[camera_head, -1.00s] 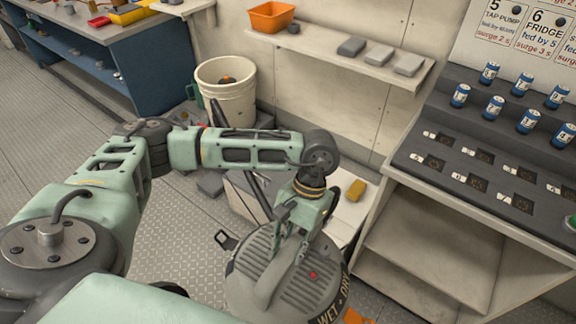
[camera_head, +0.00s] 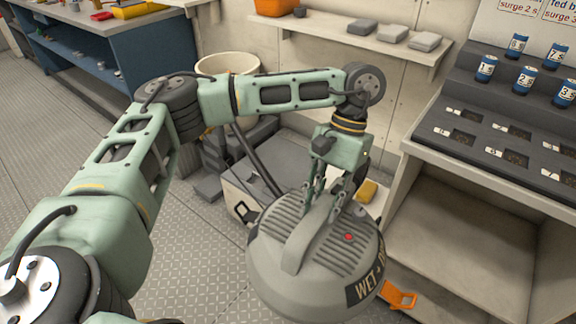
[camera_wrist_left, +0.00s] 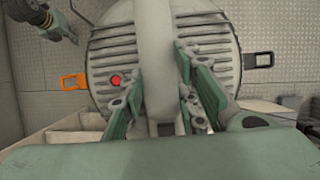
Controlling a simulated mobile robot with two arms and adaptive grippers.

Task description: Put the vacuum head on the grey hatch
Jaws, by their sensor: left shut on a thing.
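The vacuum head (camera_head: 310,260) is a grey, ribbed dome with a red button and a "WET + DRY" label. An orange latch (camera_head: 398,296) sticks out at its right. My left gripper (camera_head: 338,205) is shut on the handle across its top; the wrist view shows the fingers (camera_wrist_left: 180,100) on both sides of this handle (camera_wrist_left: 155,60). The head hangs roughly level; its underside is hidden. A flat grey panel (camera_head: 250,163) lies behind it; I cannot tell if this is the grey hatch. What seems to be my right gripper (camera_wrist_left: 68,30) shows small in the wrist view, its state unclear.
A cream bucket (camera_head: 228,64) stands behind my left arm. A pale open cabinet (camera_head: 470,215) with a dark top and blue cans is close on the right. A yellow sponge-like block (camera_head: 367,190) lies behind the head. Bare tread-plate floor (camera_head: 200,245) shows at the left.

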